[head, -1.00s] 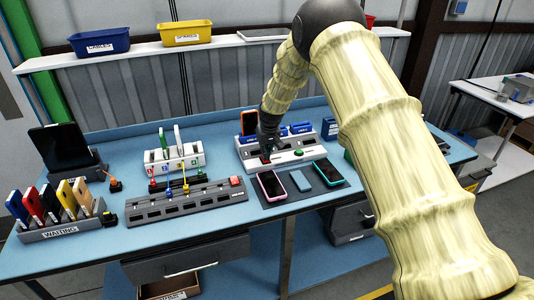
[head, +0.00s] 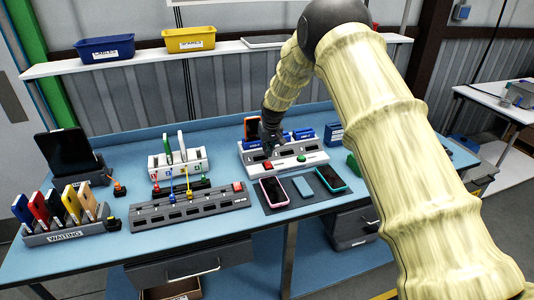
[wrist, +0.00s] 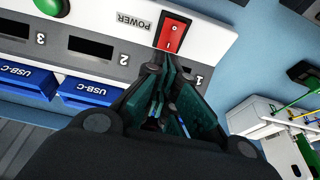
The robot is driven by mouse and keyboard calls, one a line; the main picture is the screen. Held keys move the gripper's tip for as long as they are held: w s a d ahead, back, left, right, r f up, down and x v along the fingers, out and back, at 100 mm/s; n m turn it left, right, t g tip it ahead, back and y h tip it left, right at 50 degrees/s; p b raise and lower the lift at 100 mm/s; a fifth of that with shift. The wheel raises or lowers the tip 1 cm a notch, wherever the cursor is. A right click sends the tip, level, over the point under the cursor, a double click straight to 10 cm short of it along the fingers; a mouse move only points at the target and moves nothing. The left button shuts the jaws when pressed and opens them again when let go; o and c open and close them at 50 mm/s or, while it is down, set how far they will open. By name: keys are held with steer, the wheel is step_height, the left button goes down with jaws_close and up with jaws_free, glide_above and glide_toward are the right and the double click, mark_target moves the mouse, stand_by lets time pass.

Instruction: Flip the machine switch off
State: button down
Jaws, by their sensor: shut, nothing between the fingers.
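The machine is a white and grey charging station (head: 312,157) on the blue bench, with numbered slots. Its red rocker switch (head: 268,165) sits at the front left corner. In the wrist view the red switch (wrist: 174,33) lies beside a POWER label and shows I and O marks. I cannot tell which side is pressed in. My gripper (head: 270,148) is over the station just behind the switch, pointing down. In the wrist view its dark green fingers (wrist: 163,68) are together and empty, close to the switch. I cannot tell whether they touch it.
A green button (head: 301,158) is on the station's front. Blue USB-C blocks (wrist: 92,91) and an orange phone (head: 252,128) stand behind. Phones (head: 274,190) lie on a dark mat in front. A grey slotted rack (head: 190,208) and a white holder (head: 178,163) are to the left.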

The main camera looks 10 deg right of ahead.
steer(key=shift+s+r+b, duration=0.1)
steer(key=shift+r+b, duration=0.3)
steer(key=shift+r, duration=0.2)
steer(key=s+b+v, duration=0.1)
steer(key=b+v, duration=0.2)
steer(key=v, duration=0.6)
steer(key=shift+d, duration=0.1)
